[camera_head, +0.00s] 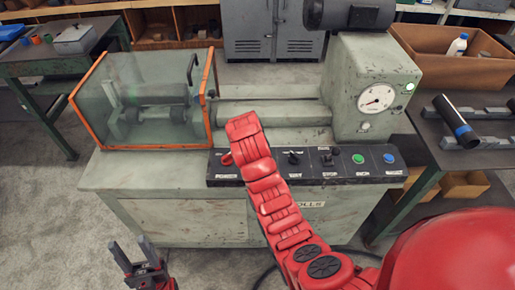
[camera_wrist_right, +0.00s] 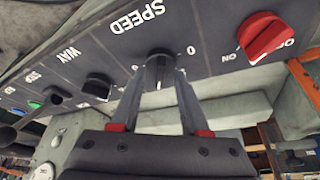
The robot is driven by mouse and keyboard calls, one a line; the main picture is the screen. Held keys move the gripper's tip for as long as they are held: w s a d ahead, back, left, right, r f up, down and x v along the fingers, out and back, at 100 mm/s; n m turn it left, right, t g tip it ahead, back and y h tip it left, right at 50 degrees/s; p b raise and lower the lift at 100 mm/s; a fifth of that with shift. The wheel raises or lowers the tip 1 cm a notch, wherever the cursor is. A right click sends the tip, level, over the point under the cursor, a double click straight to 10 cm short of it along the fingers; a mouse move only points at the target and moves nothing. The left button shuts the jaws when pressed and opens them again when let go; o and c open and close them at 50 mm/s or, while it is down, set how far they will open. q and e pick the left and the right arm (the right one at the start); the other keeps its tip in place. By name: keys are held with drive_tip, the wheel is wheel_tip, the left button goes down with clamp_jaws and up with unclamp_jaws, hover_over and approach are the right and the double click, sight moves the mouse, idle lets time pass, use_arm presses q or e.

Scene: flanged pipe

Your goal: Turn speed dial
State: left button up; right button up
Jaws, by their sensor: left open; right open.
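The speed dial (camera_wrist_right: 158,70) is a black knob with a white pointer line, under the label SPEED in the right wrist view. The line points toward the bottom of that view, away from the 0 mark. My right gripper (camera_wrist_right: 161,80) is open, with one finger on each side of the dial; I cannot tell whether they touch it. In the head view my right arm covers the dial and the right gripper. My left gripper (camera_head: 133,247) is open and empty, low in front of the machine and away from the control panel (camera_head: 330,177).
A red on/off knob (camera_wrist_right: 265,36) sits beside the dial. A black WAY knob (camera_wrist_right: 97,86) is on its other side. Green (camera_head: 358,159) and blue (camera_head: 389,158) buttons are farther right on the panel. A glass guard (camera_head: 150,100) with orange edges stands on the machine's left.

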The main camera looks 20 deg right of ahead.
drive_tip(key=p+v, duration=1.4)
drive_tip(key=v, duration=0.3)
drive_tip(key=shift+s+a, duration=0.1)
drive_tip(key=shift+s, duration=0.05)
